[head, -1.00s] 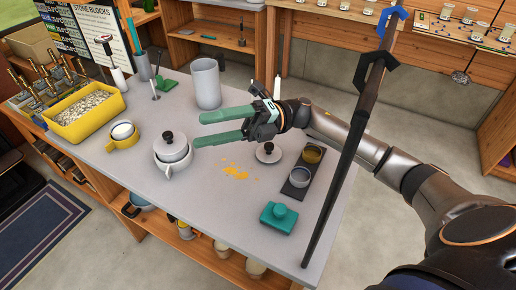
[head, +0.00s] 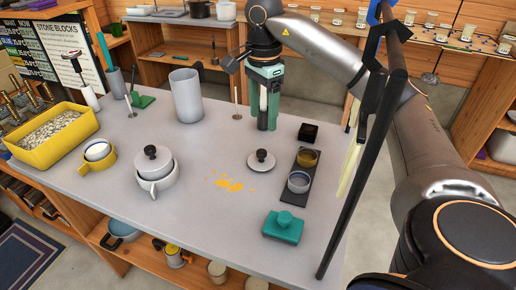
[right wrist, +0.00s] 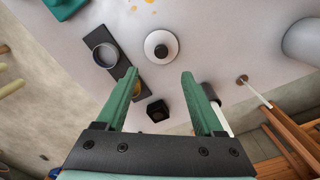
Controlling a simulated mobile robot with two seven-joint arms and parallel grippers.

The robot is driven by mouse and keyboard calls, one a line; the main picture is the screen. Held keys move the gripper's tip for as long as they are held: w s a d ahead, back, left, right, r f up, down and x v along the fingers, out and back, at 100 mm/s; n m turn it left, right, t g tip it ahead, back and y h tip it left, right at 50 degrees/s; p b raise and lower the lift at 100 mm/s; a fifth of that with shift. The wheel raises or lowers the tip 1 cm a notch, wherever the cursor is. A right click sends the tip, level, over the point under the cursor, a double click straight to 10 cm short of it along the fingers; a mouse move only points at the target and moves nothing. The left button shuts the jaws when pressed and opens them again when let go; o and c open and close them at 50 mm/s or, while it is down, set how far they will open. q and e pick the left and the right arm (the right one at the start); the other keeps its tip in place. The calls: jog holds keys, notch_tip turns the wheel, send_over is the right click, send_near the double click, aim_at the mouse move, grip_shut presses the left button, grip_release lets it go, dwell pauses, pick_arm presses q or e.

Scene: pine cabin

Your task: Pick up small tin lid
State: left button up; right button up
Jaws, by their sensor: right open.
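The small tin lid (head: 261,160) is a light disc with a black knob and lies flat on the grey table (head: 210,240). My right gripper (head: 267,128) points down just behind the lid, apart from it, with green fingers. In the right wrist view the lid (right wrist: 161,46) shows beyond the open fingers (right wrist: 160,80), a little above the gap between their tips. Nothing is between the fingers. A larger grey lid with a black knob (head: 152,159) sits on a white cup (head: 157,182) at the left. My left gripper is not visible.
A dark tray (head: 294,194) with two small cups is right of the lid, with a black box (head: 308,132) behind it. A teal block (head: 284,226) is in front. A tall grey cylinder (head: 187,96) and a thin upright stick (head: 237,102) stand left of my gripper. Yellow crumbs (head: 228,184) lie nearby.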

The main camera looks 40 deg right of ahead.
aim_at(262, 151)
notch_tip(262, 151, down, 11)
jog(key=shift+w+r+b, duration=0.1)
jog(key=shift+r+b, duration=0.1)
jog(key=shift+b, duration=0.3)
grip_shut()
dwell(0.4)
